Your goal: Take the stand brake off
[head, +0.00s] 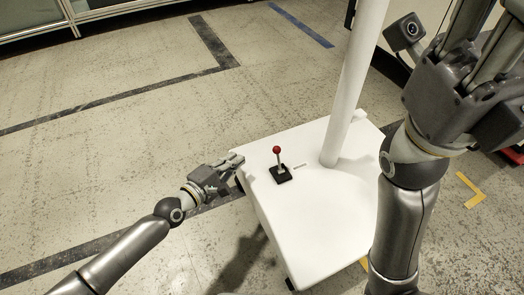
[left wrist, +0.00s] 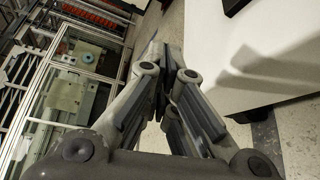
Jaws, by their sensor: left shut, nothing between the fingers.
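The brake lever (head: 279,161) has a red ball knob and a thin stem rising nearly upright from a small black base. It stands on the white stand base (head: 315,215), near its far left edge. My left gripper (head: 238,161) is shut and empty at the left edge of the stand base, left of the lever and apart from it.
A short light mark (head: 299,165) lies beside the lever. The floor on the left is clear, with dark tape lines (head: 110,99). A metal-framed machine (left wrist: 65,95) shows in the left wrist view.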

